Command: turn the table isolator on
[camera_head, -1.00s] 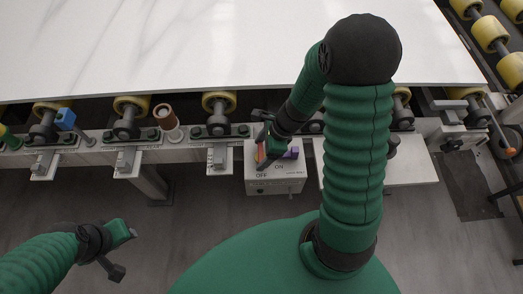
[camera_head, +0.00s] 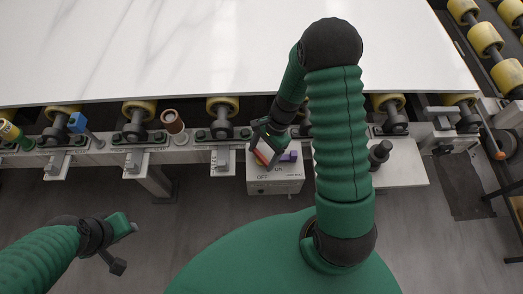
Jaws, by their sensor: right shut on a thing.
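The table isolator (camera_head: 277,185) is a pale grey box with ON and OFF printed on it, fixed below the front rail of the roller table. A red and yellow part and a purple part (camera_head: 291,156) show on its top. My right gripper (camera_head: 262,158) is at the box's upper left, shut on the red handle (camera_head: 264,150) of the isolator, which it partly hides. The handle looks tilted; its exact setting is hard to tell. My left gripper (camera_head: 126,243) is low at the left, away from the box; its jaws are too small to judge.
A white stone slab (camera_head: 220,50) lies on the table above yellow rollers (camera_head: 222,106). Blue (camera_head: 77,122), brown (camera_head: 172,121) and green-and-yellow posts stand along the front rail. A grey plate (camera_head: 402,175) juts out right of the box. The floor in front is clear.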

